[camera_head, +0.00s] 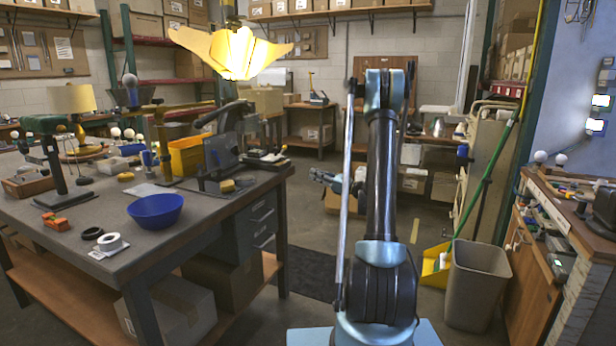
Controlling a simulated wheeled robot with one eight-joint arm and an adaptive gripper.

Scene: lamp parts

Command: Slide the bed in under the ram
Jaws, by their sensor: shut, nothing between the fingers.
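A grey bench press (222,152) with a black lever stands near the right end of the workbench. Its ram cannot be made out clearly at this size. A low dark plate, which looks like the bed (211,186), sits at its front foot, with a small yellow piece (227,186) by it. I cannot tell how far the plate reaches under the ram. My gripper (316,174) shows small to the left of my arm, right of the bench and apart from the press. It is shut and empty. My upright arm hides part of the middle of the room.
A yellow lamp shade (232,50) hangs above. A bin (475,285) and side cabinet (535,250) stand right.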

